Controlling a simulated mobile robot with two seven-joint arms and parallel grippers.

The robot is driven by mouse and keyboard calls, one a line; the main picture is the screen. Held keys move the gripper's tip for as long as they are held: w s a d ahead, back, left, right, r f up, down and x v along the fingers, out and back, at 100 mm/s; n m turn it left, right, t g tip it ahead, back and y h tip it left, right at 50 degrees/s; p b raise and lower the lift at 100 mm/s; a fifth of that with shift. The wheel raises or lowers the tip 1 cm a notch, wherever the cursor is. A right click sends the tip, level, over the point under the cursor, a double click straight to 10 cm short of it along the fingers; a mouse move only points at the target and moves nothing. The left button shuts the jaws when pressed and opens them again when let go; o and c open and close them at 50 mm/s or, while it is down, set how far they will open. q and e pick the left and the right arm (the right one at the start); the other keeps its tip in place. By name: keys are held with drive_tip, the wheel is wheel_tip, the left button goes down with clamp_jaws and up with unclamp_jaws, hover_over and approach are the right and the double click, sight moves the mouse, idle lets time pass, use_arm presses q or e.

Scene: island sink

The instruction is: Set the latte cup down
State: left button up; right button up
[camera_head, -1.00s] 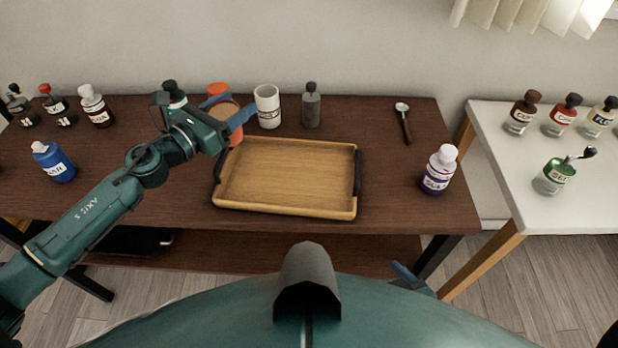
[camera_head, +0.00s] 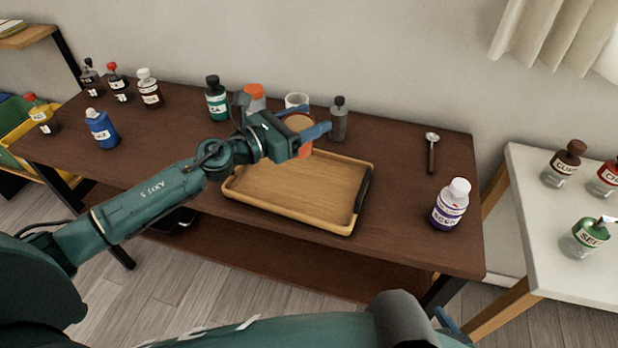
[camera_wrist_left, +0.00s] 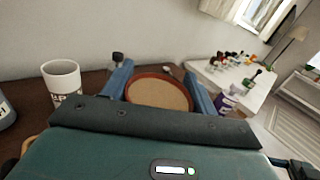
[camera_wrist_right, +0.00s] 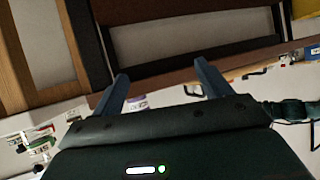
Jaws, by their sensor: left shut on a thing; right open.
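The latte cup (camera_head: 299,122) is orange-red with a flat tan top. My left gripper (camera_head: 284,113) is shut on it, one blue finger on each side. The cup is upright or nearly so, at the back edge of the wooden tray (camera_head: 262,208); its base is partly hidden, and I cannot tell whether it touches anything. In the left wrist view the cup (camera_wrist_left: 158,93) sits between the fingers. My right gripper (camera_wrist_right: 161,70) is open and empty, seen only in its wrist view.
A white cup (camera_head: 296,100), a grey bottle (camera_head: 339,122) and an orange-topped container (camera_head: 254,91) stand close behind the held cup. A spoon (camera_head: 432,150) and a purple-labelled bottle (camera_head: 450,205) are on the right.

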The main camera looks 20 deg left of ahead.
use_arm(q)
wheel_tip(320, 180, down, 5)
drive_tip(key=shift+f+b, duration=0.15)
drive_tip(key=shift+b, duration=0.95)
drive_tip(key=shift+f, duration=0.25)
drive_tip(key=shift+f+b, duration=0.8)
drive_tip(key=shift+f, duration=1)
use_arm(e)
drive_tip(key=shift+w+a+f+m, duration=0.15)
drive_tip(key=shift+f+m, duration=0.1)
drive_tip(key=shift+f, duration=0.4)
drive_tip(key=shift+w+a+f+m, duration=0.1)
drive_tip(key=shift+f+m, duration=0.15)
drive_tip(key=shift+f, duration=0.35)
drive_tip(key=shift+t, duration=0.3)
use_arm(q)
drive_tip(key=shift+f, duration=0.2)
drive_tip(key=o, duration=1.2)
drive_tip(key=shift+o, duration=0.2)
drive_tip(key=shift+r, duration=0.1)
